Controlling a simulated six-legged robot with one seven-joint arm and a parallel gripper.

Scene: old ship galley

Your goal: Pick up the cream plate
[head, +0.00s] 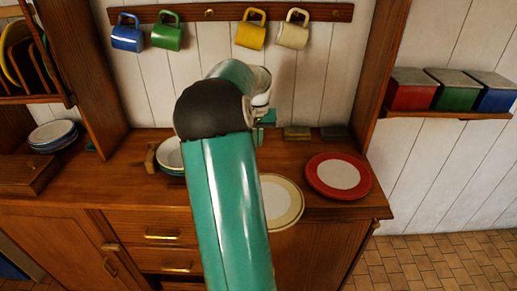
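The cream plate (285,203) lies at the front of the wooden counter (340,207), just right of my arm. My arm hides its left part, and its near rim reaches past the counter's front edge. My gripper (264,124) is mostly hidden behind my own arm, near the back of the counter. Only small teal parts of it show, farther back than the plate and apart from it in the picture. I cannot see whether its fingers are open.
A red-rimmed plate (339,176) lies close right of the cream plate. A white bowl or plate stack (169,155) stands left of my arm. Mugs, including a yellow one (250,30), hang from a rail above. Dark wooden uprights flank the counter.

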